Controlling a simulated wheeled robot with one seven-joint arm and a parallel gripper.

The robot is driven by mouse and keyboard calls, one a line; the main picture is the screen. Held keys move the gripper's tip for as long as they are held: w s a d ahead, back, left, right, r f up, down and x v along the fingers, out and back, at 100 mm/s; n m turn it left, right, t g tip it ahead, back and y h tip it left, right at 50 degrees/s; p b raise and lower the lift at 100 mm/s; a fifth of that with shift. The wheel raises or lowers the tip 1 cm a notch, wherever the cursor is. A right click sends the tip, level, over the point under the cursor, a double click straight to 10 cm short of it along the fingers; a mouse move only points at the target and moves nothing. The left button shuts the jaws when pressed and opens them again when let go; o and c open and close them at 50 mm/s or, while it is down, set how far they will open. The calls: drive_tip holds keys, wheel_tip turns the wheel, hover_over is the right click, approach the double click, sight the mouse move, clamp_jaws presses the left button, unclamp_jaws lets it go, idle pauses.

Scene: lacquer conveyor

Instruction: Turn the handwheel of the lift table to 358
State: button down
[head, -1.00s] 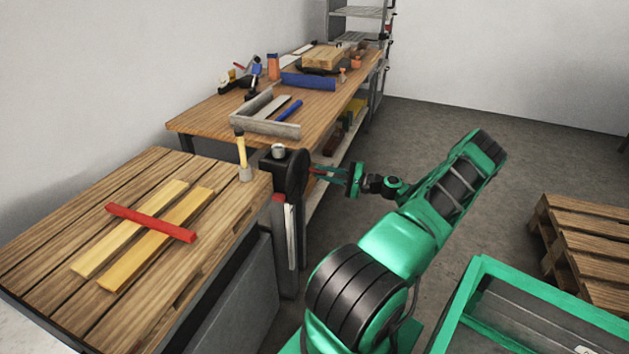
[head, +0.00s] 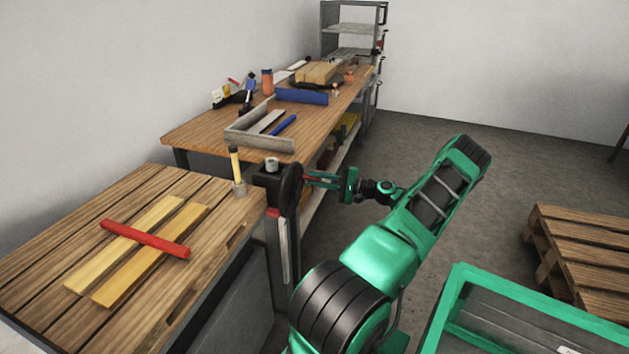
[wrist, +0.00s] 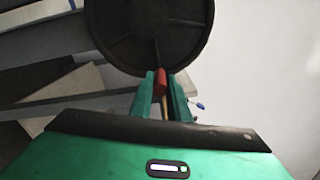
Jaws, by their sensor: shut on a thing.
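The black handwheel (head: 291,188) stands on the side of the dark lift column (head: 271,182), at the right end of the wooden lift table (head: 60,215). In the wrist view the dark disc of the handwheel (wrist: 150,25) fills the top middle. My gripper (head: 310,180) reaches it from the right. In the wrist view my gripper (wrist: 162,78) is shut on the red handle (wrist: 160,82) at the wheel's lower rim. Any scale or number reading is too small to make out.
A red bar (head: 145,238) lies across two yellow boards on the lift table. A small hammer-like tool (head: 236,170) stands at its back corner. A workbench (head: 200,133) with tools is behind. A green-rimmed bin (head: 455,290) and a pallet (head: 575,240) are at right.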

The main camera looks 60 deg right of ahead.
drive_tip(key=shift+w+a+r, duration=0.1)
drive_tip(key=shift+a, duration=0.05)
drive_tip(key=c, duration=1.7)
unclamp_jaws()
drive_tip(key=shift+s, duration=0.4)
drive_tip(key=v, duration=1)
drive_tip(key=shift+s, duration=0.1)
